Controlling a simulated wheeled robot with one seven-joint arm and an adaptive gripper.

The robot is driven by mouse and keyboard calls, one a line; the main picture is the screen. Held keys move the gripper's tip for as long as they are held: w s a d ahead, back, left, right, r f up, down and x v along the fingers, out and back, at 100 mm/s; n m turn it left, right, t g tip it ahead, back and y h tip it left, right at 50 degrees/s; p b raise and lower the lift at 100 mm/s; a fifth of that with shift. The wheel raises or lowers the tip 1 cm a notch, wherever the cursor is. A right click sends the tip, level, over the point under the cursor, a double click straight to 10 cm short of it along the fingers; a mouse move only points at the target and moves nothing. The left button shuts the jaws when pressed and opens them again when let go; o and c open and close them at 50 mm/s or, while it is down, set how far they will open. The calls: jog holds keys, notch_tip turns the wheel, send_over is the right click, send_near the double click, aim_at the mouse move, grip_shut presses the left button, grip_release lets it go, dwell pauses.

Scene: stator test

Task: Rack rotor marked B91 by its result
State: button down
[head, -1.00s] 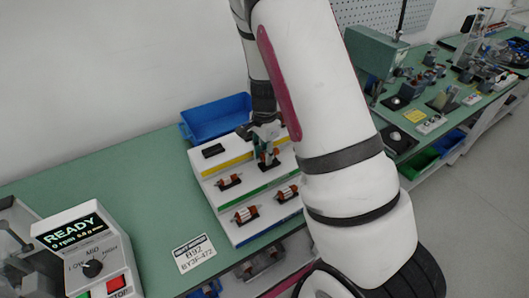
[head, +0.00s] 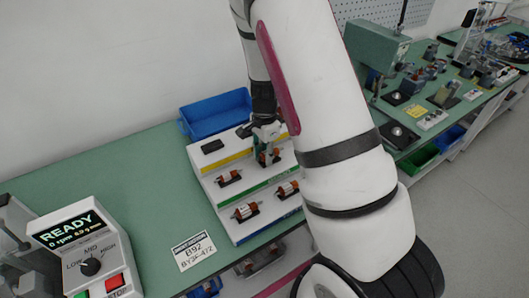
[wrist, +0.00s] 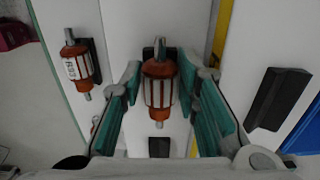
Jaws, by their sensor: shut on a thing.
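In the head view, rotors lie on lower tiers (head: 228,178), (head: 246,212), (head: 288,188).
The test unit (head: 88,250) at left shows READY and 0 rpm. A blue bin (head: 216,117) stands behind the rack. An empty dark cradle (wrist: 278,98) is at right in the wrist view.

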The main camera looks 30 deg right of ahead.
jog(key=shift+f, duration=0.2)
dwell(0.5)
jog(key=c, duration=1.2)
grip_release()
jog(key=shift+o, duration=0.2)
notch_tip(320, 180, up, 12)
